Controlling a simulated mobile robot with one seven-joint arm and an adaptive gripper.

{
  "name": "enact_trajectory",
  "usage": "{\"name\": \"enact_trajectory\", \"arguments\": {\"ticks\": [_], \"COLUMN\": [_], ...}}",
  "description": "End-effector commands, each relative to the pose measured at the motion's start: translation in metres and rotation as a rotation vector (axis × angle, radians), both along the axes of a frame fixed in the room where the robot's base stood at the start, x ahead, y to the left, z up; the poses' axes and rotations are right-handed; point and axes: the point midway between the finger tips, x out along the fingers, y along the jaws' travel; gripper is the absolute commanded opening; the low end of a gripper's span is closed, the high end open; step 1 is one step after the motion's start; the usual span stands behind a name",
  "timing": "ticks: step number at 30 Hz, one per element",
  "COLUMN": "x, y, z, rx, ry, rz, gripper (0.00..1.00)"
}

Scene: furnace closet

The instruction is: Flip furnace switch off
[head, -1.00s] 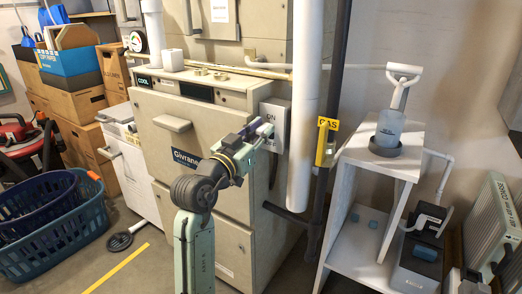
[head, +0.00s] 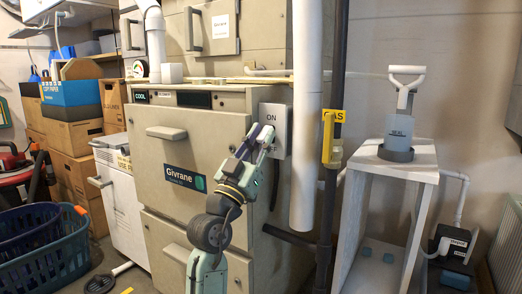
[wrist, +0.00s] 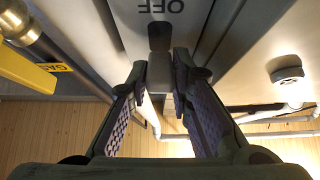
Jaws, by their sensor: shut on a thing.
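The furnace switch is a grey wall box (head: 281,116) on the right side of the beige Givrane furnace (head: 160,150), with ON readable near its top. In the wrist view its plate (wrist: 205,25) shows the word OFF upside down. The switch lever (wrist: 159,70) sits between my fingertips. My gripper (head: 264,138) is up against the front of the box, and it also shows in the wrist view (wrist: 160,75), shut on the lever. In the head view the fingers hide the lever, so its exact position is unclear.
A white vertical pipe (head: 306,110) and a dark gas pipe with a yellow GAS tag (head: 333,118) stand just right of the switch. Blue baskets (head: 40,250) stand at the left.

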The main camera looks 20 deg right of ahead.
Motion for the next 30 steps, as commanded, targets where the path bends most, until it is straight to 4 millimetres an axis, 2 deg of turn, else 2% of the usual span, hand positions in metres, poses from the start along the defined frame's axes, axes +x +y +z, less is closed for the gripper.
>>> {"name": "enact_trajectory", "arguments": {"ticks": [14, 15, 18, 26, 30], "x": [0.000, 0.000, 0.000, 0.000, 0.000], "y": [0.000, 0.000, 0.000, 0.000, 0.000], "z": [0.000, 0.000, 0.000, 0.000, 0.010], "rx": [-0.008, -0.008, -0.008, -0.007, -0.007], "ry": [-0.006, -0.006, -0.006, -0.006, -0.008], "rz": [-0.001, -0.001, 0.000, 0.000, 0.000], "gripper": [0.00, 0.22, 0.28, 0.28, 0.28]}}
